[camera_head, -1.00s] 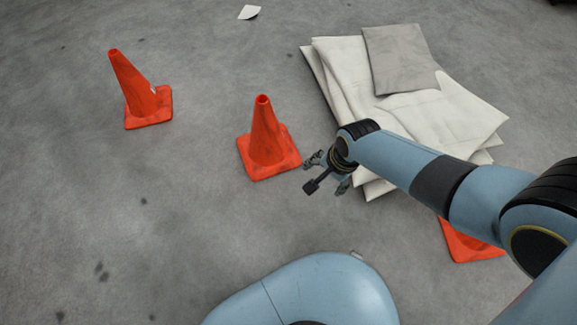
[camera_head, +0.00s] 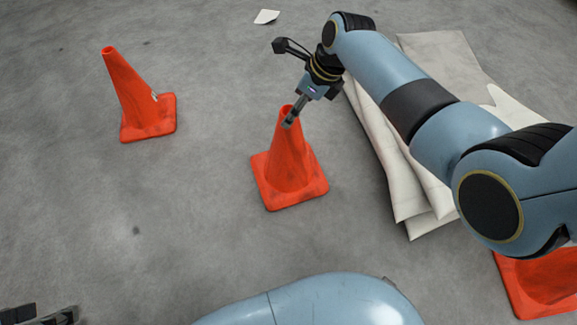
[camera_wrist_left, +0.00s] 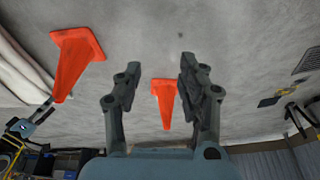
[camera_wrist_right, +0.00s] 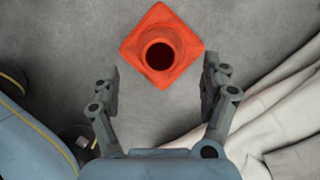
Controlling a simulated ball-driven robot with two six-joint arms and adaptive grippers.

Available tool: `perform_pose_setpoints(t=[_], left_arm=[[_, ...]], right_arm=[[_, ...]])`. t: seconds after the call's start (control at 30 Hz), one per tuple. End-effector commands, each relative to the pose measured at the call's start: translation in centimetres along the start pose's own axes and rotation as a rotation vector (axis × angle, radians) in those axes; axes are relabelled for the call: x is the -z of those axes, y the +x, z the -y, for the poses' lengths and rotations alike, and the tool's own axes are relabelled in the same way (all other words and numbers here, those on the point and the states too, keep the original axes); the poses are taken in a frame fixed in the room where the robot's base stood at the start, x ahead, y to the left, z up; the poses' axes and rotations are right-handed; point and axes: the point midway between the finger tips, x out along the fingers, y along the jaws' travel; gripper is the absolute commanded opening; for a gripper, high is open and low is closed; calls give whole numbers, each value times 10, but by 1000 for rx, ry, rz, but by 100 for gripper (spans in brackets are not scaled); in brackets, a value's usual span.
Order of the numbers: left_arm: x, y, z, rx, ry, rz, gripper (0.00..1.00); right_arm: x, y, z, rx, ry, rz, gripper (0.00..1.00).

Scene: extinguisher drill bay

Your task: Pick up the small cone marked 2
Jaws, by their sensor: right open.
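No number can be read on any cone, so I cannot tell which is marked 2. An orange cone (camera_head: 290,165) stands upright in the middle of the head view. My right gripper (camera_head: 291,118) is open at its top. A second upright cone (camera_head: 137,100) stands at left with a small pale mark. A third cone (camera_head: 543,283) is partly hidden by my right arm. My left gripper (camera_head: 45,316) is at the bottom left corner, open in its wrist view (camera_wrist_left: 160,85).
White folded sheets or sacks (camera_head: 405,185) with a grey one (camera_head: 445,55) lie behind and under my right arm. A scrap of paper (camera_head: 266,16) lies at the back. The concrete floor between the left and middle cones is clear.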

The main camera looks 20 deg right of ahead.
Motion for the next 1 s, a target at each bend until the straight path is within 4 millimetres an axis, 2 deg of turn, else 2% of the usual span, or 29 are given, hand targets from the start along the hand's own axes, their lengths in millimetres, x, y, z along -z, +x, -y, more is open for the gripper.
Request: perform_pose_setpoints(t=[0.2,0.5,0.7,1.0], left_arm=[[0,32,1,9,-4,-114,40],[-1,67,0,22,-2,-322,40],[-3,78,-1,27,3,-443,40],[-3,78,-1,28,6,-496,40]], right_arm=[[1,16,-1,-3,0,-3,80],[-1,36,0,-4,0,-3,80],[-2,48,0,-2,0,-2,80],[-4,50,1,0,-1,0,80]])
